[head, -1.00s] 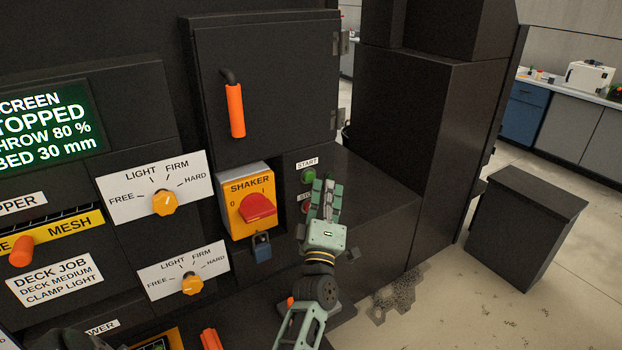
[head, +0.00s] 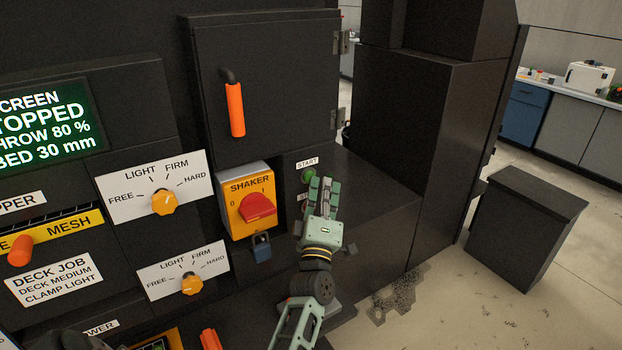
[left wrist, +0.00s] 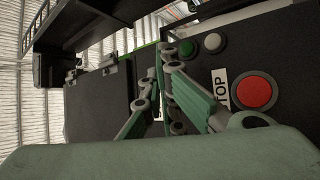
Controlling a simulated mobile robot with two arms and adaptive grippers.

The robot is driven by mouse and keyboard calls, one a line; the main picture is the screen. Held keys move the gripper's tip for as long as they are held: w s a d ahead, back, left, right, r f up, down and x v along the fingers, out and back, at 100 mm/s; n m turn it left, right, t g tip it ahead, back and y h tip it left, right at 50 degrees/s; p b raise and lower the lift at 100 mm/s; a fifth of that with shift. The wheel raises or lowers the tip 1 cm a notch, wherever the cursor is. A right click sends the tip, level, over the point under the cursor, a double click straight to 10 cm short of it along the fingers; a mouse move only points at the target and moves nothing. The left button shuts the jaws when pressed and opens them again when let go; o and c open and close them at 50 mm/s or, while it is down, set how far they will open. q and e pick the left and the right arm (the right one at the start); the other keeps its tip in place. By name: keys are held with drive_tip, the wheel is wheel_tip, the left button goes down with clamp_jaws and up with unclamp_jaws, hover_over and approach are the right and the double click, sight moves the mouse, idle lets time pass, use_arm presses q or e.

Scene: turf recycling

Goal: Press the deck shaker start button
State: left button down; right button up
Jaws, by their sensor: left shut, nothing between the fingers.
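The green START button (head: 308,175) shows in the head view under its white START label (head: 307,163), on the dark panel right of the yellow shaker switch plate (head: 236,229). My left gripper (head: 325,184) is shut and empty. Its fingertips appear just right of and below the green button and overlap its lower right edge in the picture; I cannot tell whether they touch it. In the left wrist view, the fingers (left wrist: 166,58) point towards the panel. A red button (left wrist: 255,92) stands beside the STOP label (left wrist: 220,88). My right gripper is not seen.
The red shaker knob (head: 257,208) and a blue padlock (head: 262,247) are left of my gripper. An orange door handle (head: 236,110) is above left. A dark ledge (head: 375,200) lies to the right. A pale round button (left wrist: 214,43) shows in the left wrist view.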

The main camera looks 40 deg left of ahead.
use_arm(q)
drive_tip(key=shift+w+a, duration=0.1)
drive_tip(key=shift+a, duration=0.2)
drive_tip(key=shift+d+r, duration=0.1)
drive_tip(key=shift+d, duration=0.1)
idle(0.4)
drive_tip(key=shift+s+d, duration=0.4)
drive_tip(key=shift+d, duration=0.2)
drive_tip(key=shift+d, duration=0.1)
